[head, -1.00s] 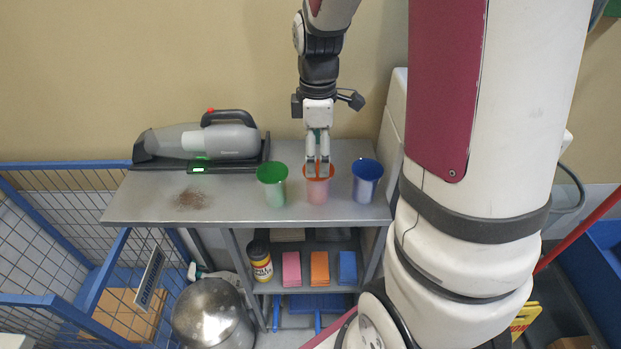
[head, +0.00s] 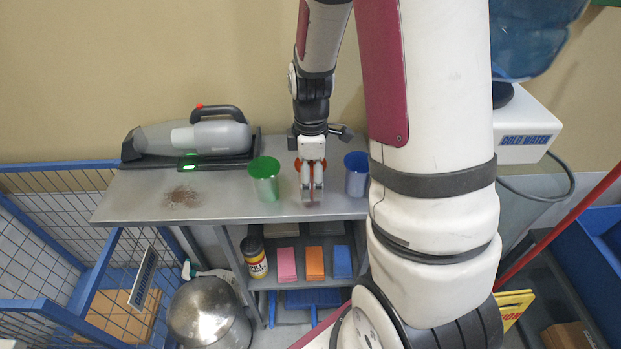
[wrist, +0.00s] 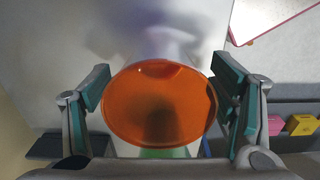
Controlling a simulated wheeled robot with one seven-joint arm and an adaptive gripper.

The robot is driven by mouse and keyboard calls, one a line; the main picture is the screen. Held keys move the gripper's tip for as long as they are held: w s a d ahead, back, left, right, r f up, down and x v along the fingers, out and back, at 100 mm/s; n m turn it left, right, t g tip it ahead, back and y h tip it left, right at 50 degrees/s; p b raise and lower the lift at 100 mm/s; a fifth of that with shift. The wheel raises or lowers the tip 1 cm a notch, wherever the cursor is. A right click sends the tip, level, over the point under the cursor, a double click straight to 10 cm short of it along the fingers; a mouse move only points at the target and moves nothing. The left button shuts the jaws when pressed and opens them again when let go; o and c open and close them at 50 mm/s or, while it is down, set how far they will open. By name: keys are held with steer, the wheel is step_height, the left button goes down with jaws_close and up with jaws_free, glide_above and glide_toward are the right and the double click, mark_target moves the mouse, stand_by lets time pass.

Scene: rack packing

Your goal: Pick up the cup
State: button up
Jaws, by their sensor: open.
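Three cups stand in a row on the metal table: a green cup (head: 264,181), an orange cup (head: 298,166) and a blue cup (head: 356,176). My gripper (head: 311,194) points down at the orange cup and hides most of it in the head view. In the wrist view, the orange cup's round top (wrist: 158,104) lies between the two spread fingers of my gripper (wrist: 165,92). A gap shows at the left finger; contact at the right finger is unclear. A green patch shows below the orange cup.
A grey handheld vacuum (head: 195,137) sits on its dock at the table's back left, with a brown spill (head: 184,197) in front. The green and blue cups stand close on either side. Sponges and a yellow bottle (head: 255,257) are on the shelf below.

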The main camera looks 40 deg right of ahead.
mark_target(311, 163)
steer(key=c, duration=1.2)
steer(key=shift+c, duration=0.2)
steer(key=shift+r, duration=0.15)
steer(key=shift+r, duration=0.55)
step_height(311, 163, up, 2)
steer(key=shift+r, duration=0.25)
steer(key=s+a+r+p, duration=0.1)
steer(key=s+a+p, duration=0.1)
steer(key=s, duration=0.8)
steer(key=shift+s+a, duration=0.2)
steer(key=shift+a, duration=0.55)
steer(key=shift+s+r+p, duration=0.1)
steer(key=shift+r+p, duration=0.05)
steer(key=shift+p, duration=0.95)
